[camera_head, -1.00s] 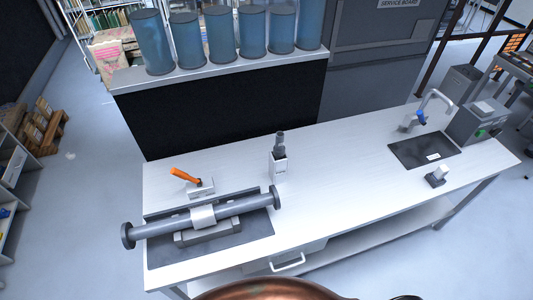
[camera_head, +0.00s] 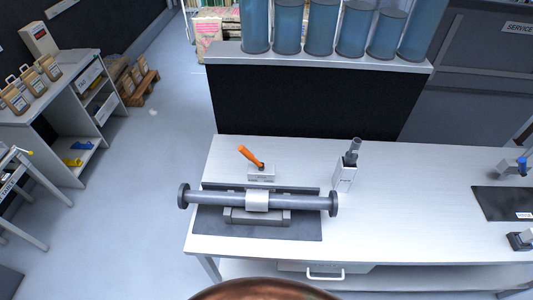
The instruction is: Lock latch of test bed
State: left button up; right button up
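The test bed is a dark plate (camera_head: 304,231) on the white table, with a grey cradle block and a long grey pipe (camera_head: 225,197) lying across it. The pipe has round dark flanges at both ends. A light metal band (camera_head: 257,201) sits around the pipe's middle. Just behind the pipe, a small light block (camera_head: 261,174) carries the latch's orange handle (camera_head: 247,154), which is tilted up and to the left. Whether the latch is locked cannot be told. Neither of my grippers shows in the head view.
A white holder (camera_head: 344,177) with a dark tool stands right of the test bed. A dark mat (camera_head: 502,204) lies at the table's right. Blue cylinders (camera_head: 320,28) stand on a shelf behind. Floor left of the table is clear.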

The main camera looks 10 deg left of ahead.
aim_at(242, 149)
jog(key=z, duration=0.6)
jog(key=k, duration=0.95)
jog(key=u, duration=0.85)
